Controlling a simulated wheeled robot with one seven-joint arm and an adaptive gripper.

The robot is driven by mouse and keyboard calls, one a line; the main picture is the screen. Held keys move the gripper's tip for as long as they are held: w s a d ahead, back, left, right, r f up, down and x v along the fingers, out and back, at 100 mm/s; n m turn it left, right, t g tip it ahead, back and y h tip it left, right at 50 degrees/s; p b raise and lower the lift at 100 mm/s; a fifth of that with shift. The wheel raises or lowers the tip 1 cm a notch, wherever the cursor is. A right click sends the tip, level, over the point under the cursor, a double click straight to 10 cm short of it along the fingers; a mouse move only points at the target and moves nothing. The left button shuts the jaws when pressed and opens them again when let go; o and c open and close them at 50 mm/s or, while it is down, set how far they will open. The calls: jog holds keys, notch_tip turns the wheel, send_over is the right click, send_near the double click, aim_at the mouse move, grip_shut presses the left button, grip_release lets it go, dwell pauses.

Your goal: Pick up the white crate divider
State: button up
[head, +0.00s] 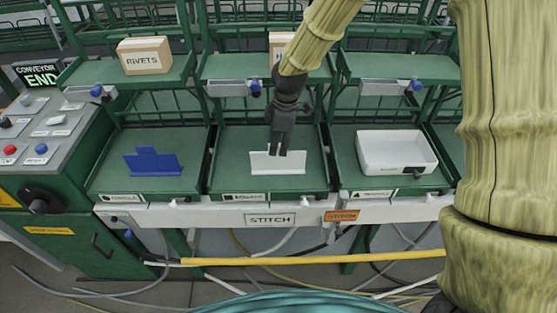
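The white crate divider (277,168) stands in the middle green tray (230,170), near its front. It is a flat plate with a lower front flange. My gripper (278,151) is directly above it, pointing down, with its dark fingertips at the divider's upper edge. The fingers overlap the middle of that edge and hide it. I cannot tell whether they are closed on it.
A blue divider (152,163) stands in the left tray. Green partitions separate the trays. A shelf above holds a RIVETS box (145,57). A control panel (45,130) is at left.

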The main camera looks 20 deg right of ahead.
jog(key=p, duration=0.2)
send_over(277, 170)
jog(key=shift+w+f, duration=0.15)
jog(key=shift+f, duration=1.15)
jog(key=shift+w+f, duration=0.1)
jog(key=shift+f, duration=1.2)
grip_shut()
